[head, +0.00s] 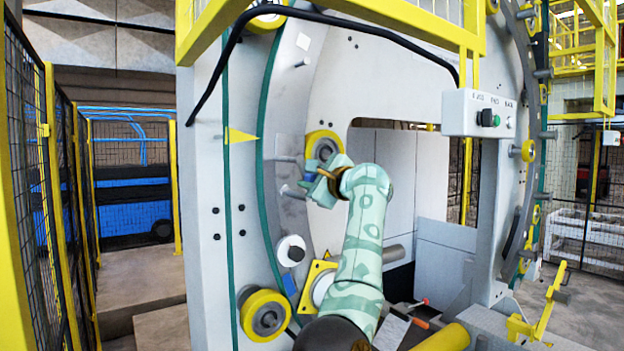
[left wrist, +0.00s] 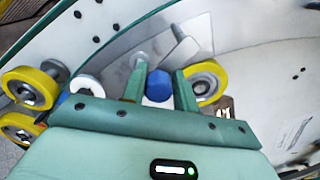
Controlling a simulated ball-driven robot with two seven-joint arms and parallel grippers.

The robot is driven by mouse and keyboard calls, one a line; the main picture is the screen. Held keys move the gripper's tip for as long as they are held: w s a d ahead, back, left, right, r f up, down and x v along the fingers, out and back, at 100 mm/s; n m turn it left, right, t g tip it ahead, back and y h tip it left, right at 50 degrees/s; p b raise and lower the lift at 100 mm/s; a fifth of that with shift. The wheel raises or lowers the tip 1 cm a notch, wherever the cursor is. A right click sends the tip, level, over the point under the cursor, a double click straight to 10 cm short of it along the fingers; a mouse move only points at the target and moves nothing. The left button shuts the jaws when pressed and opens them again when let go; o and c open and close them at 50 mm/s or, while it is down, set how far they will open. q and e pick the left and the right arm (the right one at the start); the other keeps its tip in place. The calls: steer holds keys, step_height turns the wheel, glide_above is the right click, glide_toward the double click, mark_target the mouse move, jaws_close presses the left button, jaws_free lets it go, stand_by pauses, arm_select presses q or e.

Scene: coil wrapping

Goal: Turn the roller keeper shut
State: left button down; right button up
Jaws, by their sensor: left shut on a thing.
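My left gripper (head: 314,186) reaches up to the grey ring of the wrapping machine, beside a yellow-rimmed roller (head: 322,147). In the left wrist view its two green fingers (left wrist: 159,90) are shut on a blue knob (left wrist: 158,84), which appears to be the roller keeper. The yellow roller (left wrist: 208,82) lies just right of the fingers in the left wrist view. My right gripper is not in view.
A white roller (head: 291,250) and a larger yellow roller (head: 264,315) sit lower on the ring. Metal pins stick out near the gripper. A control box (head: 480,113) hangs at the right, and a black cable (head: 345,22) arches above. Mesh fencing (head: 40,180) stands at the left.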

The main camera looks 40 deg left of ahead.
arm_select(q)
steer(key=c, duration=1.4)
jaws_free()
steer(key=shift+f, duration=0.55)
steer(key=shift+o, duration=1.2)
steer(key=shift+r, duration=0.1)
steer(key=shift+s+a+r, duration=0.1)
steer(key=shift+s+r, duration=0.1)
steer(key=shift+s, duration=0.05)
steer(key=shift+d, duration=0.35)
steer(key=b+v, duration=0.6)
steer(key=v, duration=0.9)
steer(key=shift+s+d, duration=0.2)
steer(key=shift+d, duration=0.1)
